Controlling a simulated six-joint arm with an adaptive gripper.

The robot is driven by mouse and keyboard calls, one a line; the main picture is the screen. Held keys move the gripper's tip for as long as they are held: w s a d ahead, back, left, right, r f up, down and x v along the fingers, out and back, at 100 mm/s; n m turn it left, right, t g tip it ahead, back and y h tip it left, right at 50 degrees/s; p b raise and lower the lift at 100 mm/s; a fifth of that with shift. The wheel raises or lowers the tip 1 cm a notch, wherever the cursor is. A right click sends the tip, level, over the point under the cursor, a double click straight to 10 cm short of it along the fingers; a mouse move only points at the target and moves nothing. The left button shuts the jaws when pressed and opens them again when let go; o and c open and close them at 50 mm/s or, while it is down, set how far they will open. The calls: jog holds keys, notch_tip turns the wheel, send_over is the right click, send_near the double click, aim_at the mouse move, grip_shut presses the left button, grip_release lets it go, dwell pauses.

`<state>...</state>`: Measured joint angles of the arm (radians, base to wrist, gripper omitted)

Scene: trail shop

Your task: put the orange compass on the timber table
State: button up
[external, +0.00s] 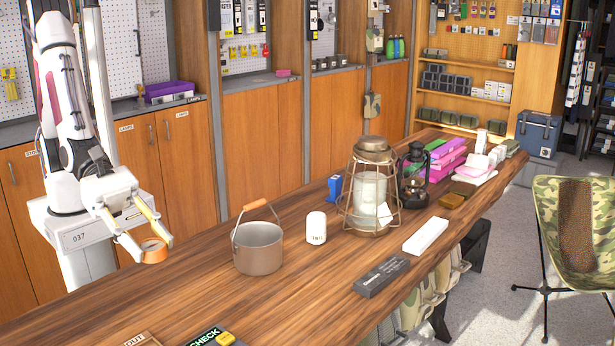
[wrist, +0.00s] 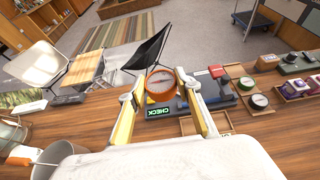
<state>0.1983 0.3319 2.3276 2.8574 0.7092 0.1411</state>
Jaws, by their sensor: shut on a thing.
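The orange compass (external: 154,251) is a small round piece with an orange rim. It also shows in the wrist view (wrist: 161,84), where its dial with a needle faces the camera. My gripper (external: 151,246) is shut on it, with one finger on each side; the fingers also show in the wrist view (wrist: 164,92). The compass is held in the air near the left back edge of the timber table (external: 205,292). The exact height above the wood is hard to tell.
A metal pot (external: 258,248) with a raised handle stands to the right, then a white canister (external: 316,228) and a caged lantern (external: 369,190). A grey box (external: 382,277) lies near the front edge. A CHECK sign (external: 205,338) is at the bottom. Wood left of the pot is bare.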

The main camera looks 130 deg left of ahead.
jog(key=shift+a+f, duration=0.35)
jog(key=shift+a, duration=0.1)
jog(key=w+a+f+n+y, duration=0.2)
jog(key=w+a+f+y, duration=0.15)
jog(key=a+f, duration=0.35)
jog(key=n+g+y, duration=0.2)
jog(key=n+y, duration=0.2)
send_over(303, 312)
notch_tip(303, 312, down, 3)
jog(key=shift+a, duration=0.1)
jog(key=shift+h, duration=0.25)
jog(key=shift+f, duration=2.45)
jog(key=shift+f, duration=2.3)
